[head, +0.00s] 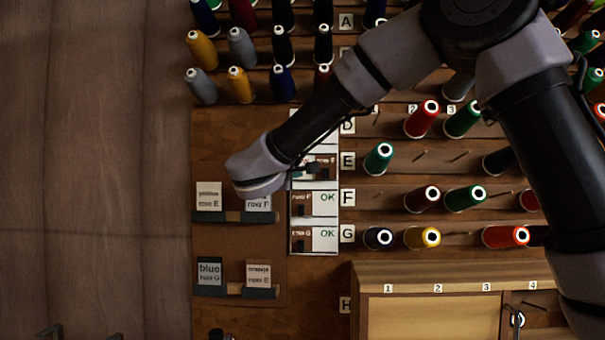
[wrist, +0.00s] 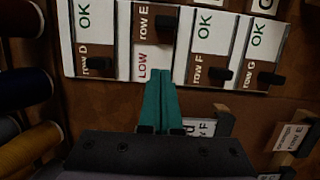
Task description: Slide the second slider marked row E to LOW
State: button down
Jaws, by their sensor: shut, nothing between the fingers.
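The row E slider strip is second in the panel, between rows D and F. Its dark knob (wrist: 162,28) sits at the far end of its track in the wrist view, beside the "row E" text; the red word LOW (wrist: 142,66) is uncovered. In the head view the knob (head: 314,167) is right of the gripper's tip. My gripper (wrist: 162,76), with teal fingers, is shut and empty. Its tips overlap the near, LOW end of the strip in the wrist view, with a visible gap to the knob. Whether they touch the panel I cannot tell.
Knobs of row D (wrist: 100,64), row F (wrist: 221,75) and row G (wrist: 269,80) sit at the opposite end, with OK showing. Card holders (head: 235,216) lie below the gripper. Thread spools (head: 378,158) stand on pegs to the right.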

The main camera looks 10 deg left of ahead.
jog(key=s, duration=0.2)
jog(key=s+a, duration=0.1)
jog(key=s, duration=0.2)
dwell(0.3)
jog(key=s+d+f+m+g+h, duration=0.1)
jog(key=d+f+m+g, duration=0.15)
jog(key=d, duration=0.75)
jog(key=s+d+f+m+g+h, duration=0.1)
jog(key=d+f+m+g, duration=0.2)
jog(key=d, duration=0.7)
jog(key=d+f+m+g+h, duration=0.1)
jog(key=d+m+g, duration=0.25)
jog(key=d, duration=0.55)
jog(key=s+d+f+m+y, duration=0.2)
jog(key=s+d+m+y, duration=0.1)
jog(key=s, duration=0.4)
jog(key=s+d+f+m+g+y, duration=0.1)
jog(key=s+d+m+y, duration=0.3)
jog(key=s+m, duration=0.3)
jog(key=shift+s+d+f+m+y, duration=0.2)
jog(key=shift+s+f+m+y, duration=0.25)
jog(key=shift+y, duration=0.25)
jog(key=shift+r, duration=0.1)
